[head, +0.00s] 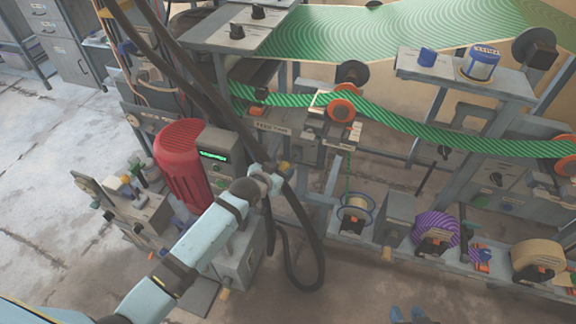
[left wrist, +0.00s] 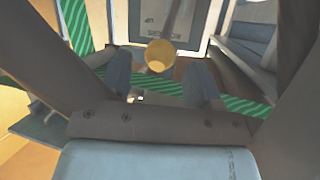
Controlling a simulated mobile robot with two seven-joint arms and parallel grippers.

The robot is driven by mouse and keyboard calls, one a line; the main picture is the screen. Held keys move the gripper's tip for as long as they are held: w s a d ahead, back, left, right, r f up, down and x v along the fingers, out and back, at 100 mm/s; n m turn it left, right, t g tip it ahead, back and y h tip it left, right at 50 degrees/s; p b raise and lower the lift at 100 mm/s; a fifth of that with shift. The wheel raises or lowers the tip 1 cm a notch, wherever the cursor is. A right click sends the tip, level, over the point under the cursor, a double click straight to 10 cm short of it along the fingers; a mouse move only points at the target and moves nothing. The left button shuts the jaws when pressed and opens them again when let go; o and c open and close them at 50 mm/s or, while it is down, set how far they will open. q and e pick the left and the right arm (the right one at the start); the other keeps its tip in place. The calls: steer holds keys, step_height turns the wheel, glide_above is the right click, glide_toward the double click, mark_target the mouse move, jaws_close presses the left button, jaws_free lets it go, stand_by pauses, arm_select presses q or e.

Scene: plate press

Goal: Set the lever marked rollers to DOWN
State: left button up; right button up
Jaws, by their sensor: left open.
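My left gripper (head: 283,172) is at the end of the pale blue arm, in front of the press. In the left wrist view its two fingers (left wrist: 159,78) stand apart, open and empty. A lever with a round yellow knob (left wrist: 160,55) shows between and just beyond the fingertips, its dark shaft running back. The knob also shows small beside the gripper in the head view (head: 284,166). I cannot read a rollers marking on it, nor tell whether the fingers touch it. Two blue tips at the bottom edge look like my right gripper (head: 409,315); the rest is cut off.
A red motor housing (head: 181,165) and a grey box with a green display (head: 213,157) stand left of the gripper. A green striped web (head: 430,132) runs across the press. Dark hoses hang near my arm. The floor at left is open.

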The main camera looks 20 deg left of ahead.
mark_target(287, 165)
arm_select(q)
steer(key=x, duration=0.5)
steer(key=shift+b, duration=0.3)
arm_select(e)
steer(key=shift+s+f, duration=0.1)
steer(key=shift+f, duration=0.25)
arm_select(q)
steer(key=shift+s, duration=0.1)
jaws_close()
steer(key=shift+f, duration=0.1)
arm_select(e)
steer(key=shift+f, duration=0.1)
